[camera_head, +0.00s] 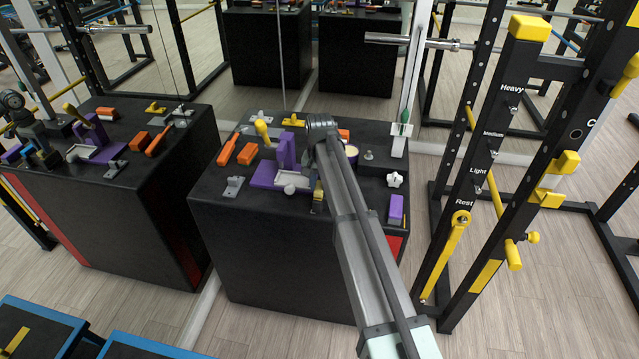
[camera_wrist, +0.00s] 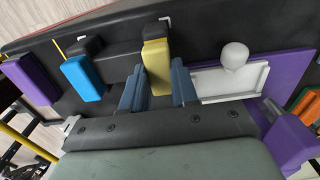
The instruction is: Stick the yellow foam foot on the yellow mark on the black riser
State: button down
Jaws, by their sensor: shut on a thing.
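I cannot tell whether foot and riser touch.
A purple fixture (camera_head: 287,152) with a white tray (camera_wrist: 230,82) stands close right of the fingers in the wrist view. A purple block (camera_wrist: 33,78) is at the left. Orange blocks (camera_head: 248,153) and a yellow-knobbed lever (camera_head: 262,128) share the black box top (camera_head: 215,190).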

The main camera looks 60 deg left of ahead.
aim_at(320, 187)
jog(key=shift+f, duration=0.1)
dwell(0.3)
jog(key=c, duration=0.8)
grip_release()
notch_tip(320, 187, up, 14)
jog(key=shift+f, duration=0.1)
dwell(0.4)
